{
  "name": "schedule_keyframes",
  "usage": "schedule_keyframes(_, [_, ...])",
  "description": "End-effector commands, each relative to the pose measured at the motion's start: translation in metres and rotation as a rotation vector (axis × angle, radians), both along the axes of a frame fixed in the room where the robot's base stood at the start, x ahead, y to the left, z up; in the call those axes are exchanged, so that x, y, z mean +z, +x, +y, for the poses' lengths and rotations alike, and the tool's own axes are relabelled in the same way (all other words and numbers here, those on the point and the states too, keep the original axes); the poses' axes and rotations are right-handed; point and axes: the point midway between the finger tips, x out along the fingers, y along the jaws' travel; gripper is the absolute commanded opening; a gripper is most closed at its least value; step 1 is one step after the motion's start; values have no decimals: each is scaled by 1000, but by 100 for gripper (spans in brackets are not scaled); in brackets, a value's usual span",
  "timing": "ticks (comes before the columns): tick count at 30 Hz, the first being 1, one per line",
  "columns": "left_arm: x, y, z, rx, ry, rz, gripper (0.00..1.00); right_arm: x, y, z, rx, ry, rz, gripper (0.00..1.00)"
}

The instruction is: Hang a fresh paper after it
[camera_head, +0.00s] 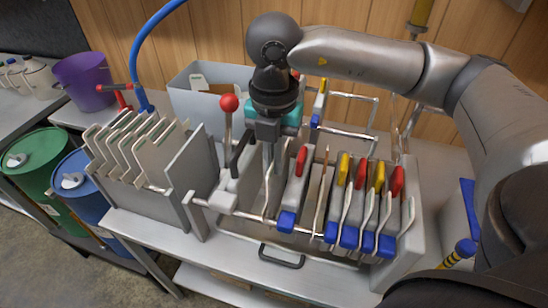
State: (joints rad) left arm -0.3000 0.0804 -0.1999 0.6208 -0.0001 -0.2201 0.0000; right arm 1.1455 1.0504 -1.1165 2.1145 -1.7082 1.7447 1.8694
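My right gripper (268,142) points down over the left part of the plate press, by the red-knobbed lever (229,104). Its fingertips are small and partly hidden, and I cannot tell whether they hold anything. Several plates with red and yellow tops and blue lower corners, such as this red-topped plate (300,165), stand upright on the press rails (250,214). A thin tan sheet edge, seemingly a paper (322,195), stands between plates right of the gripper. A grey box (183,100) behind holds a pale upright piece (198,81); its contents are unclear. My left gripper is out of view.
A rack (172,205) of several upright pieces with wire handles stands left of the press. A purple bucket (84,82), a green drum (35,160) and a blue drum (80,185) are farther left. A blue hose (145,40) arches behind. The bench front (225,255) has some bare room.

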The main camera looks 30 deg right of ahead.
Motion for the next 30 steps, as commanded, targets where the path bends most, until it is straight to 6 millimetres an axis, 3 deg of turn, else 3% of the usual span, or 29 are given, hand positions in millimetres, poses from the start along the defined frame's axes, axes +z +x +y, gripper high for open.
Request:
schedule_keyframes(6, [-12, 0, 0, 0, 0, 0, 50, -14, 0, 0, 0, 1, -1, 0])
schedule_keyframes(14, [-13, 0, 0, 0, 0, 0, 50, -14, 0, 0, 0, 0, -1, 0])
schedule_keyframes(24, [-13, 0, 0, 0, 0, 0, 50, -14, 0, 0, 0, -1, -1, 39])
schedule_keyframes(30, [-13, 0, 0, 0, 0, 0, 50, -14, 0, 0, 0, 0, 0, 41])
